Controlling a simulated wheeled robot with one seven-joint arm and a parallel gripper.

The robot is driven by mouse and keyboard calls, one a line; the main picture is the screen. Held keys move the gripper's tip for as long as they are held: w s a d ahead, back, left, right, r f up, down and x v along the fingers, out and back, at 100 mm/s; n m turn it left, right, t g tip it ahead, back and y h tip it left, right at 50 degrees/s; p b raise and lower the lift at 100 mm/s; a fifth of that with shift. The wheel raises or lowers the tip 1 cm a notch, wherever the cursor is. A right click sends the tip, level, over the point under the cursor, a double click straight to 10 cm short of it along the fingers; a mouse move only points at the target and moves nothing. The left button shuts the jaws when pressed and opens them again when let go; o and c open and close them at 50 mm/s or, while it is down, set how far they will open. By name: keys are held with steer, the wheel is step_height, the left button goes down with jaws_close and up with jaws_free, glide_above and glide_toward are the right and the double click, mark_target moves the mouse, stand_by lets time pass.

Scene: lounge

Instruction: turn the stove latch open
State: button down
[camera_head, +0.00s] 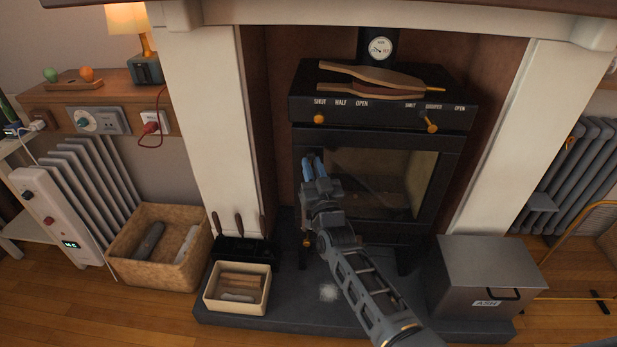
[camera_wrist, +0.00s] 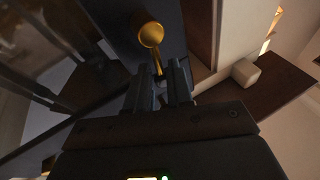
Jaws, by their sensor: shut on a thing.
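The black stove (camera_head: 383,112) stands in the fireplace, and its glass door (camera_head: 375,180) looks closed. My gripper (camera_head: 313,164) is at the left edge of the door, below the left brass knob (camera_head: 319,119). The fingers hide the latch in the head view. In the wrist view, a brass knob (camera_wrist: 151,35) on a thin stem stands just beyond my fingertips (camera_wrist: 163,80), with the stem running down between them. My gripper is shut on what looks like the latch stem. I cannot tell how far the latch is turned.
Wooden-handled bellows (camera_head: 370,77) lie on the stove top. A metal ash box (camera_head: 487,275) stands right on the hearth; a small cream bin (camera_head: 238,300) and a woven basket (camera_head: 160,245) stand left. The hearth (camera_head: 290,315) in front is partly clear.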

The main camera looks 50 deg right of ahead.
steer(key=m+h+b, duration=0.1)
steer(key=m, duration=0.1)
steer(key=s+m+g+h+b, duration=0.1)
steer(key=m, duration=0.2)
steer(key=d+f+m+h+b, duration=0.1)
steer(key=m+h+b, duration=0.1)
steer(key=shift+s+f+m, duration=0.1)
steer(key=shift+s+m, duration=0.1)
steer(key=shift+m, duration=0.1)
steer(key=c, duration=1.2)
jaws_free()
steer(key=shift+o, duration=0.2)
steer(key=p+v, duration=0.1)
steer(key=v, duration=0.6)
steer(key=shift+s+a, duration=0.25)
steer(key=shift+f, duration=0.1)
